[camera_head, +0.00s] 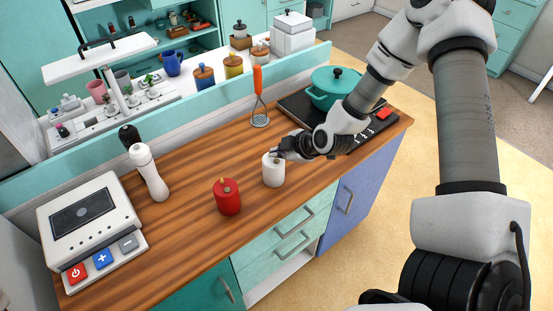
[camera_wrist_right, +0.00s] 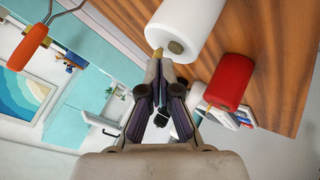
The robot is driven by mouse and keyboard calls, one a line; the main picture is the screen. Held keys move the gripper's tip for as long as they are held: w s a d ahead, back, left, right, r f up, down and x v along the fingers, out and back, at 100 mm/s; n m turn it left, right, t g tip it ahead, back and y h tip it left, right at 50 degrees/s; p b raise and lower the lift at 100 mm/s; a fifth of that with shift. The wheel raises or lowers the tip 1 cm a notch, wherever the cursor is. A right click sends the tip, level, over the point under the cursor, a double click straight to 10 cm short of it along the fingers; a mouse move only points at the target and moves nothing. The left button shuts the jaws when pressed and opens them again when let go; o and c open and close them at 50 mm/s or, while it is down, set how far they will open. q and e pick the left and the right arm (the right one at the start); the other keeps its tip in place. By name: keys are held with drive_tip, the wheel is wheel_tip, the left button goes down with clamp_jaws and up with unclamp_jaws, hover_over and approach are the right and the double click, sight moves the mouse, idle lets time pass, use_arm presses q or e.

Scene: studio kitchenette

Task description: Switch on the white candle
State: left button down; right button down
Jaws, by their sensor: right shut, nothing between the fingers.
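The white candle (camera_head: 273,172) stands upright on the wooden counter, right of the red candle (camera_head: 227,200). My right gripper (camera_head: 277,153) is at the white candle's top, with its fingers shut and empty. In the right wrist view the white candle (camera_wrist_right: 192,22) shows its top with a dark round spot, and the shut fingertips (camera_wrist_right: 160,60) are close to its top edge. I cannot tell whether they touch it. The red candle (camera_wrist_right: 231,80) is farther right in that view. My left gripper is not in view.
A white appliance (camera_head: 90,225) with coloured buttons and a white pepper mill (camera_head: 150,172) stand at the left. An orange-handled masher (camera_head: 258,95) is behind. A teal pot (camera_head: 333,87) sits on the hob beyond my arm.

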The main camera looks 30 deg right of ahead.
sight(278, 161)
idle(0.5)
drive_tip(key=shift+f, duration=0.45)
drive_tip(key=shift+f, duration=0.15)
idle(0.3)
drive_tip(key=shift+r+p, duration=0.5)
drive_tip(key=shift+r, duration=0.15)
wheel_tip(278, 161, up, 6)
drive_tip(key=p, duration=0.6)
